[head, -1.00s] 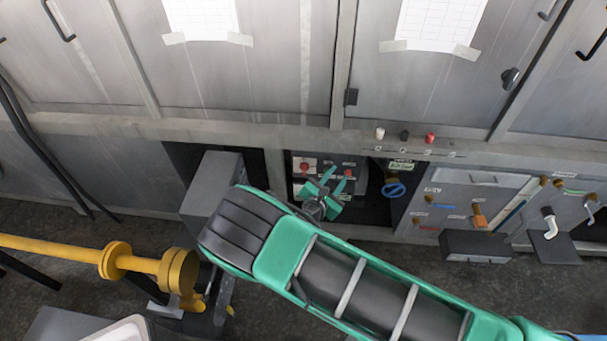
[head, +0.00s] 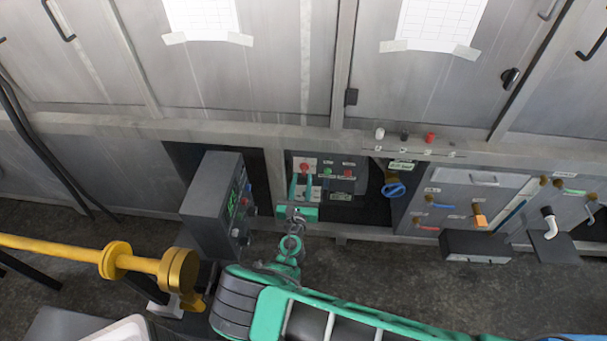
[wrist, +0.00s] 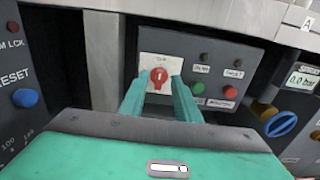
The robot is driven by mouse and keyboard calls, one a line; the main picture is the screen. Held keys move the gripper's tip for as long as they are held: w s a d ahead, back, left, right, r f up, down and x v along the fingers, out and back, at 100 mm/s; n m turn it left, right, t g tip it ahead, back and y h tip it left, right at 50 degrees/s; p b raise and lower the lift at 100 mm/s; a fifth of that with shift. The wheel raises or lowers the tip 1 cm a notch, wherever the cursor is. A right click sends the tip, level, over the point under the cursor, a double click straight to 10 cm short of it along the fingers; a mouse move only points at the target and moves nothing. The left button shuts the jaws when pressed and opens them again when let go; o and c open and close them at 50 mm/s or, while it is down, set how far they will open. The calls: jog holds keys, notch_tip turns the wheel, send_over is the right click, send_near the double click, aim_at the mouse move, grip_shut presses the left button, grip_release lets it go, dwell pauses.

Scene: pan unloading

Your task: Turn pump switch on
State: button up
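A red rotary switch (wrist: 158,77) with a white mark sits on a pale plate on a grey control panel (wrist: 215,62). Its label is too small to read. It also shows in the head view (head: 304,168), just beyond my fingertips. My gripper (wrist: 160,82) is open and points at the panel, with one green finger on each side of the switch as the wrist view sees it. In the head view my gripper (head: 301,182) is in front of the panel. I cannot tell whether the fingers touch the switch.
Green and red buttons (wrist: 214,97) are right of the switch. A blue valve handle (wrist: 281,124) is further right. A yellow pipe (head: 130,260) lies at lower left.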

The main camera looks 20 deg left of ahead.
aim_at(304, 170)
jog(key=shift+x, duration=1.9)
jog(key=shift+c, duration=0.3)
grip_shut()
